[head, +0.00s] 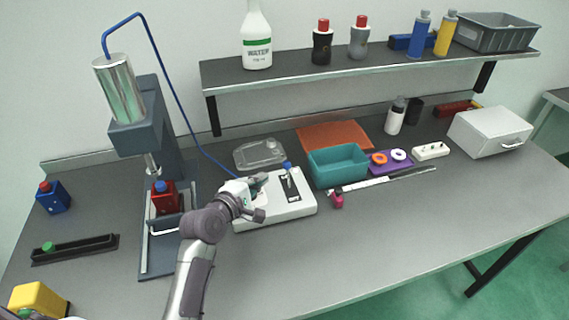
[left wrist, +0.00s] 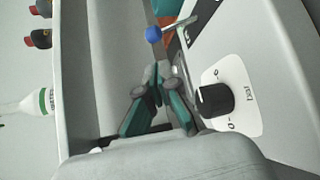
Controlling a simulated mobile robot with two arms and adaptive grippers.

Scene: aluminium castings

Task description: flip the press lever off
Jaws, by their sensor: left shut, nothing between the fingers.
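The press lever is a thin metal rod with a blue knob (head: 287,166). It rises from a black slotted plate on a white control box (head: 300,206); in the head view it stands nearly upright, leaning slightly left. My left gripper (head: 262,179) is over the left part of the box, just left of the lever, shut and empty. In the left wrist view the closed fingertips (left wrist: 157,78) are apart from the lever's blue knob (left wrist: 153,34). A black rotary dial (left wrist: 213,99) on the box is beside the fingers. My right gripper is not in view.
The press (head: 150,130) with a red block (head: 165,197) stands left of my arm. A teal bin (head: 338,167) sits right of the box, and a clear tray (head: 259,153) behind it. A caliper-like tool (head: 385,180) lies to the right. The front right table is clear.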

